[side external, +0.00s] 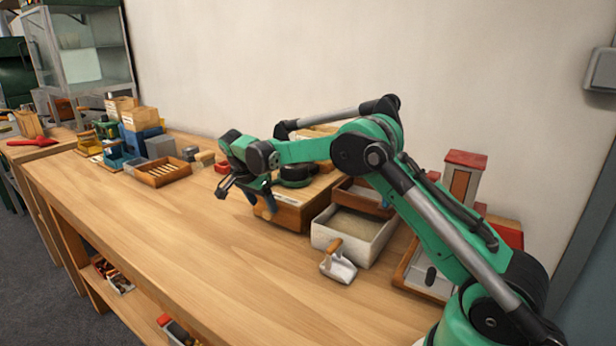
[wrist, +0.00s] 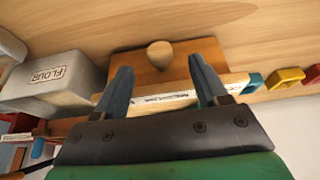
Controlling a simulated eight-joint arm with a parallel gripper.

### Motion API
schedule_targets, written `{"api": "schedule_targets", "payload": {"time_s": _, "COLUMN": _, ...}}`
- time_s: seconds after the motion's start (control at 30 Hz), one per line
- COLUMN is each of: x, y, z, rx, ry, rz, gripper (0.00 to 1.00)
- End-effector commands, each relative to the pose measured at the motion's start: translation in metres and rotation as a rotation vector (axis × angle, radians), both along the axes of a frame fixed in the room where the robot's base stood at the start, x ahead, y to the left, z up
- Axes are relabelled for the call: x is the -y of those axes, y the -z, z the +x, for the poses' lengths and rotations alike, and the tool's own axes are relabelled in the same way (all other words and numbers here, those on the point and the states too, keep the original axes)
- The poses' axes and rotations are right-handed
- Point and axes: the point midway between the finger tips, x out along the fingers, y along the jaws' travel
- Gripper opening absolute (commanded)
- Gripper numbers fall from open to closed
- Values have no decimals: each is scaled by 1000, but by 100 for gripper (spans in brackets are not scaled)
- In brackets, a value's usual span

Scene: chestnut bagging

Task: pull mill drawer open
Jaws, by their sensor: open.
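The mill is a wooden box (side external: 298,212) on the bench in the side view, with a dark round part (side external: 297,174) beside its top. In the wrist view its wooden drawer front (wrist: 140,65) carries a pale round knob (wrist: 159,54). My gripper (side external: 246,204) is at the left front of the box in the side view. In the wrist view my gripper (wrist: 158,66) is open, with one finger on each side of the knob and gaps between. The drawer's position is partly hidden by my gripper in the side view.
A bin marked FLOUR (wrist: 75,82) is left of my fingers in the wrist view. Teal (wrist: 252,83) and yellow (wrist: 285,78) pieces lie right. The bench front-left is clear.

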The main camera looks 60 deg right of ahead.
Motion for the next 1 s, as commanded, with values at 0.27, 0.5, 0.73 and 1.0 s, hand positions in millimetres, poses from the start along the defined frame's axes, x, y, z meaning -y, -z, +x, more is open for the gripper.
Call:
{"api": "schedule_targets", "payload": {"time_s": 0.27, "x": 12, "y": 29, "z": 0, "rx": 1, "ry": -1, "rz": 1, "gripper": 66}}
{"api": "schedule_targets", "payload": {"time_s": 0.5, "x": 13, "y": 31, "z": 0, "rx": 0, "ry": -3, "rz": 1, "gripper": 66}}
{"api": "schedule_targets", "payload": {"time_s": 0.73, "x": 13, "y": 31, "z": 0, "rx": 0, "ry": -3, "rz": 1, "gripper": 9}}
{"api": "schedule_targets", "payload": {"time_s": 1.0, "x": 13, "y": 31, "z": -1, "rx": -1, "ry": -3, "rz": 1, "gripper": 0}}
